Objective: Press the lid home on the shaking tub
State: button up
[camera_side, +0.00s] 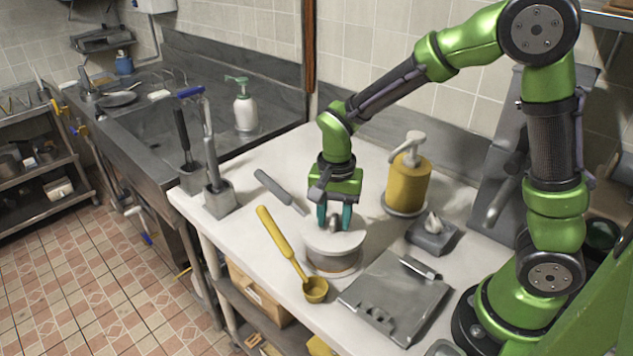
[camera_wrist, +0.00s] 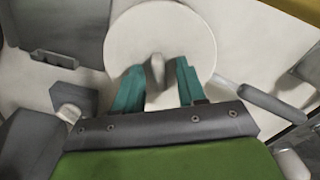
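The tub (camera_side: 333,264) is a short round drum with a brownish, metallic side, standing on the white counter. A white round lid (camera_side: 318,240) lies on top of it; it also shows in the wrist view (camera_wrist: 190,35). I cannot tell whether the lid is fully seated. A small grey knob (camera_wrist: 156,72) stands up from the lid's middle. My gripper (camera_side: 334,222) points down at the lid, its teal fingers apart on either side of the knob. In the wrist view my gripper (camera_wrist: 158,68) shows a gap beside the knob. The lid hides the tub's inside.
A yellow scoop (camera_side: 282,245) lies just left of the tub, and a grey clipped board (camera_side: 393,298) lies right. A grey-handled tool (camera_side: 280,190), yellow pump bottle (camera_side: 408,180) and grey tissue box (camera_side: 432,236) stand or lie behind. Free counter is limited around the tub.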

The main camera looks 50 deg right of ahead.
aim_at(344, 235)
notch_tip(344, 235, up, 17)
dwell(0.7)
jog(key=s+d+n+t+y, duration=0.1)
jog(key=s+n+t+y, duration=0.1)
jog(key=s+n+t, duration=0.5)
jog(key=s+n, duration=0.1)
jog(key=s, duration=0.3)
jog(key=shift+s+d+f, duration=0.25)
jog(key=shift+d+f, duration=0.1)
jog(key=shift+f, duration=0.05)
